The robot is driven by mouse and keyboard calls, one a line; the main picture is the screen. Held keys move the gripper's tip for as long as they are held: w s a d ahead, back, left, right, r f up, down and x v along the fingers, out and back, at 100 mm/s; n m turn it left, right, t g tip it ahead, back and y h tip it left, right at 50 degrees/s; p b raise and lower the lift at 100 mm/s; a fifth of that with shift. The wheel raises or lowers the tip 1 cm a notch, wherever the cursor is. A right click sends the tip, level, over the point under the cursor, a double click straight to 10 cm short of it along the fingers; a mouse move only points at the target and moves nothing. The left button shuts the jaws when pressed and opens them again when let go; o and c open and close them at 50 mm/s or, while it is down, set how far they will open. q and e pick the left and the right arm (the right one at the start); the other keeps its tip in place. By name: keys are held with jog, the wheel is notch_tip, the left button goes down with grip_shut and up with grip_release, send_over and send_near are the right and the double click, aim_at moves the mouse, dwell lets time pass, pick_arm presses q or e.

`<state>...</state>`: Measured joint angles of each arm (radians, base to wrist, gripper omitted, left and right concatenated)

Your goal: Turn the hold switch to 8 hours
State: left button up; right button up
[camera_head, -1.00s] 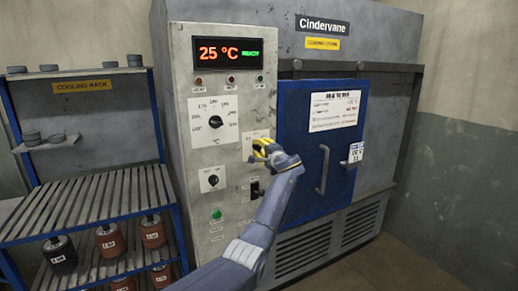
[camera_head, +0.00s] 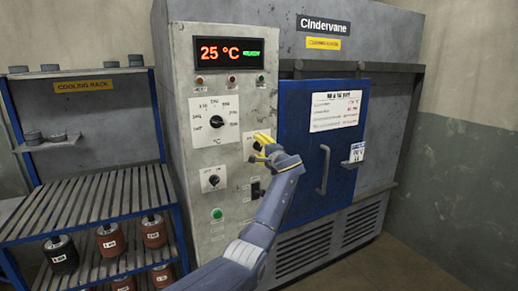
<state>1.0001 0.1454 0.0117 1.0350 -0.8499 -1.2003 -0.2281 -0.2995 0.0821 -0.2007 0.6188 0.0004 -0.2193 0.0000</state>
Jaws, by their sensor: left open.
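The control panel (camera_head: 185,130) of the grey oven carries a large black dial (camera_head: 216,121) on a white plate marked °C. Below it is a smaller black knob (camera_head: 213,180) on its own white plate, with lettering too small to read; I cannot tell if this is the hold switch. My left gripper (camera_head: 257,147) is open, its yellow fingers spread in front of the panel's right part, right of both knobs. It partly hides another pale plate (camera_head: 248,142) there. Nothing shows between the fingers. My right gripper is out of view.
The display (camera_head: 229,52) reads 25 °C. A green button (camera_head: 217,214) and a black switch (camera_head: 255,190) sit low on the panel. The blue door (camera_head: 292,130) with its handle (camera_head: 323,170) is close on the right. A cooling rack (camera_head: 100,205) with several pots stands left.

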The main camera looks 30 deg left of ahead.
pick_arm(q)
jog(key=v, duration=1.2)
dwell(0.3)
